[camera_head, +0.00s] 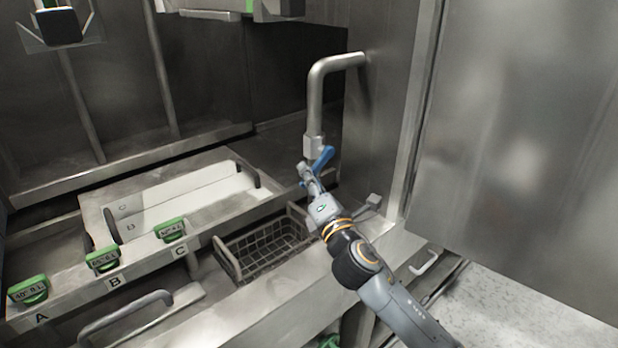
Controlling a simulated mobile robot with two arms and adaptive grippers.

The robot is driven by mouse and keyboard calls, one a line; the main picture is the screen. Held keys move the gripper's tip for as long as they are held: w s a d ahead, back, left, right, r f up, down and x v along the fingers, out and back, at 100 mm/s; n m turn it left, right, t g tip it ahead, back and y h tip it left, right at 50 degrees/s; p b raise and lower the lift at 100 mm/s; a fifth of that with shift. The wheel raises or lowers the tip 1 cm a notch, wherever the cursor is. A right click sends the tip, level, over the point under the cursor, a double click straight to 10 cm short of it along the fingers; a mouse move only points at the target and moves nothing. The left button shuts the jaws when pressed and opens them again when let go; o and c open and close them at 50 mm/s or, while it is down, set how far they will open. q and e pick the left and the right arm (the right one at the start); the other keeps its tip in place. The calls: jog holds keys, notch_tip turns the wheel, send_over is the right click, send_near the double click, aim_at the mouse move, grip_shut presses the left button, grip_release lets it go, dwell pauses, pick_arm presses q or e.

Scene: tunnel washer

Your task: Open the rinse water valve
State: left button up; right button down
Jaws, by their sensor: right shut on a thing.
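The rinse water valve is on a bent metal pipe (316,95) that comes out of the right wall and turns downward. Its blue handle (322,158) sits at the pipe's lower end, tilted up to the right. My right gripper (306,170) reaches up from the lower right and is shut on the blue handle. The gripper hides part of the handle and of the valve body. My left gripper is not in view.
A wire basket (262,252) lies below the valve. Green labelled blocks (172,230) stand on the ledge marked A, B, C at left. A large steel panel (530,140) closes off the right side.

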jog(key=c, duration=1.2)
grip_release()
jog(key=v, duration=1.2)
